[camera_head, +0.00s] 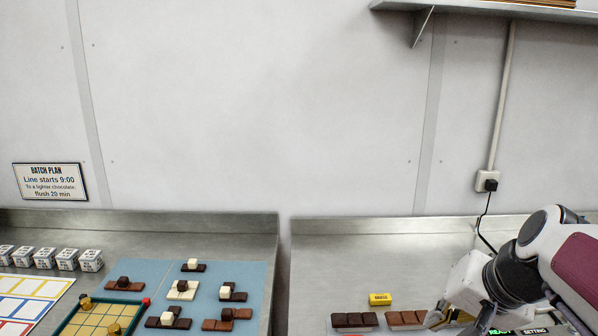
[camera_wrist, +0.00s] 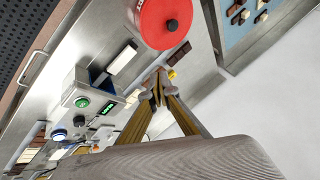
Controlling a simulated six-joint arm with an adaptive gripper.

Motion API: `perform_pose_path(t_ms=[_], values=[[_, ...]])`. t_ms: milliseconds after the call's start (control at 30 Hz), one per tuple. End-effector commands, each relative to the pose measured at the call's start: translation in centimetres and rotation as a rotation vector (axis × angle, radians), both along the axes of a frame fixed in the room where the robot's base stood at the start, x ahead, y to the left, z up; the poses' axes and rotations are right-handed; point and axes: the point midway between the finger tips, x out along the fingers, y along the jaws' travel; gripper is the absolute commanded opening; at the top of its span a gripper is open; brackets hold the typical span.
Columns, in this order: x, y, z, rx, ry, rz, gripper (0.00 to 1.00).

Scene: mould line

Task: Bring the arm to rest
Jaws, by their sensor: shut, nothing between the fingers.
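My gripper (camera_wrist: 157,90) shows in the wrist view with its two fingers brought together and nothing between them. It is above the steel worktop, with a yellow piece just past the tips. In the head view my arm comes in at the lower right, bent down over the right-hand worktop (camera_head: 340,245). The gripper end there is partly cut off by the bottom edge, so its fingertips are hard to make out.
A yellow block (camera_head: 380,299), dark chocolate (camera_head: 354,320) and brown chocolate (camera_head: 405,318) lie beside my arm. A control box (camera_wrist: 92,105) and a red round object (camera_wrist: 168,22) show in the wrist view. A blue mat (camera_head: 228,270) bears chocolate pieces. A shelf (camera_head: 480,10) hangs above.

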Motion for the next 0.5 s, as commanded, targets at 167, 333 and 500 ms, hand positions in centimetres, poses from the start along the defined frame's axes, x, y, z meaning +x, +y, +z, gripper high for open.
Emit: perform_pose_path(t_ms=[167, 333, 500], values=[[-3.8, 2.4, -0.4, -0.073, 0.011, 0.081, 0.00], [-7.3, 4.0, -1.2, -0.144, 0.020, 0.152, 0.00], [-10.6, 5.1, -2.1, -0.215, 0.022, 0.222, 0.00]])
